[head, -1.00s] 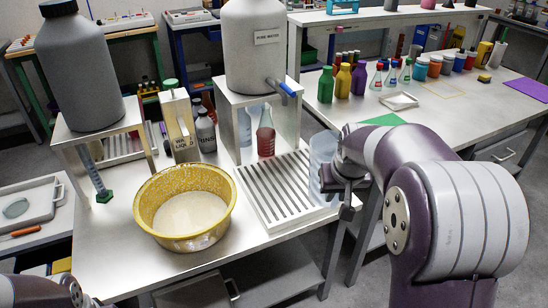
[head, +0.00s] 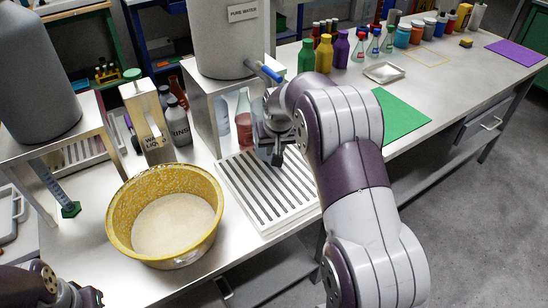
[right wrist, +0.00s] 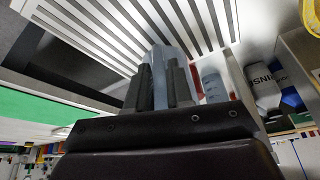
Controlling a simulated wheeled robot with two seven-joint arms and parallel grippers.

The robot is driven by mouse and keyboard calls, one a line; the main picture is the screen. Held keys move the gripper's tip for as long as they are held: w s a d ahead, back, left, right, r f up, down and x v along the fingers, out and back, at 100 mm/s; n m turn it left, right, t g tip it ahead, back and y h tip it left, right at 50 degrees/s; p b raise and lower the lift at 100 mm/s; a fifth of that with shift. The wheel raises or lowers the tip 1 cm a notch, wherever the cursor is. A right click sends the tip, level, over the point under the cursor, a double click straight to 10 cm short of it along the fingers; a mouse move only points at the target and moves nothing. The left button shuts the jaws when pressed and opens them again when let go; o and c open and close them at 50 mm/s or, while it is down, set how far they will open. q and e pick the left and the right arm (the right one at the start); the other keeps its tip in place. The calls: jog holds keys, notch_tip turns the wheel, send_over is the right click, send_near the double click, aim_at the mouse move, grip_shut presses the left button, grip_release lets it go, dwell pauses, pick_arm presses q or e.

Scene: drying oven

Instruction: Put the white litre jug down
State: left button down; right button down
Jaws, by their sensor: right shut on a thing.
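My right gripper (head: 268,150) is above the back part of the white slatted rack (head: 262,212), in front of the stand under the pure-water tank. In the right wrist view the gripper (right wrist: 166,88) is shut on a pale blue-grey, see-through jug (right wrist: 164,62), which shows between its dark fingers. In the head view my gripper and arm mostly hide the jug. I cannot tell whether its base touches the slats. Part of my left gripper (head: 90,297) shows at the bottom left corner; its fingers cannot be made out.
The pure-water tank (head: 228,45) with a blue-handled tap (head: 265,70) stands behind the gripper. A red-filled flask (head: 243,112) is close behind it. A yellow speckled basin (head: 118,215) stands left of the rack. A green mat (head: 402,112) lies on the right bench.

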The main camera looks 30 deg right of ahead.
notch_tip(320, 180, down, 4)
jog(key=shift+r+b, duration=0.1)
jog(key=shift+b, duration=0.2)
jog(key=shift+s+f, duration=0.1)
jog(key=shift+f, duration=0.1)
